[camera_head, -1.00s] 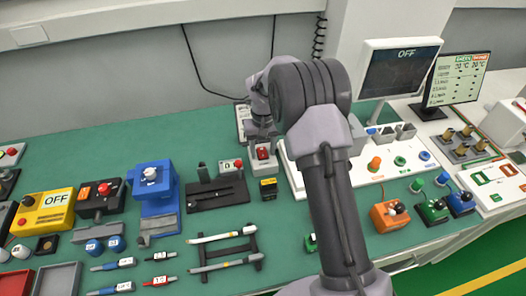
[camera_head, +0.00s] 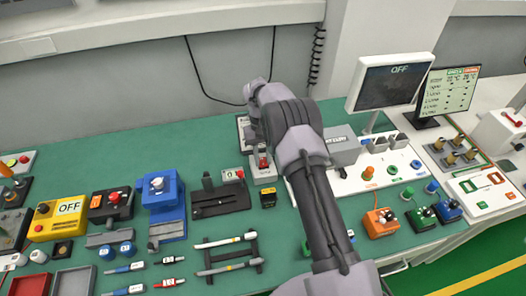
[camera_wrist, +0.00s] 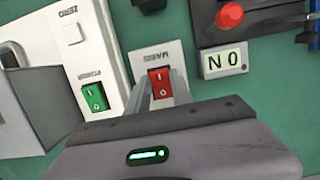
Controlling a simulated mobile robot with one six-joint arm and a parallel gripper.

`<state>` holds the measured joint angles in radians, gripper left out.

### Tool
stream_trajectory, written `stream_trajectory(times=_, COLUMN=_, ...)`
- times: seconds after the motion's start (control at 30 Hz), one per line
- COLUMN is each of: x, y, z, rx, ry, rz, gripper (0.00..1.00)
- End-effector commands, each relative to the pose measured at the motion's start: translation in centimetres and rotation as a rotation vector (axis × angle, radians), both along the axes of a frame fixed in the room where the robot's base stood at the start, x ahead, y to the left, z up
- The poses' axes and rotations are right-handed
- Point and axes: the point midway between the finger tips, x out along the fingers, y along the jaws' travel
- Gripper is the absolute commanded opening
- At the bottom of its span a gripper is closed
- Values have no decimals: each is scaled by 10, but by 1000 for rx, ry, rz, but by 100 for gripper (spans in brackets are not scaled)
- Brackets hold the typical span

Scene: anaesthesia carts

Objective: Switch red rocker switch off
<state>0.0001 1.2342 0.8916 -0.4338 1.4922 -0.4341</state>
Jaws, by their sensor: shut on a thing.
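The red rocker switch (camera_wrist: 160,82) sits in a white plate marked MAINS in the wrist view. In the head view the red switch (camera_head: 263,162) shows just below my gripper (camera_head: 262,150).
A green POWER rocker switch (camera_wrist: 94,97) on a white scale-like unit lies left of the plate in the wrist view. A black and yellow block (camera_head: 268,197) stands in front of the switch.

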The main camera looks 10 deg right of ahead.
Motion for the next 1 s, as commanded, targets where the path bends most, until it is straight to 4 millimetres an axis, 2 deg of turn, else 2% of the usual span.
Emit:
stream_trajectory(times=0.37, x=0, y=0, z=0, rx=1, ry=19, rz=-1, gripper=0)
stream_trajectory(times=0.4, x=0, y=0, z=0, rx=1, ry=19, rz=-1, gripper=33)
stream_trajectory(times=0.5, x=0, y=0, z=0, rx=1, ry=19, rz=-1, gripper=49)
stream_trajectory(times=0.83, x=1, y=0, z=3, rx=0, ry=18, rz=-2, gripper=49)
stream_trajectory(times=0.93, x=5, y=0, z=16, rx=0, ry=16, rz=-2, gripper=49)
stream_trajectory(times=1.0, x=9, y=0, z=31, rx=0, ry=15, rz=-2, gripper=49)
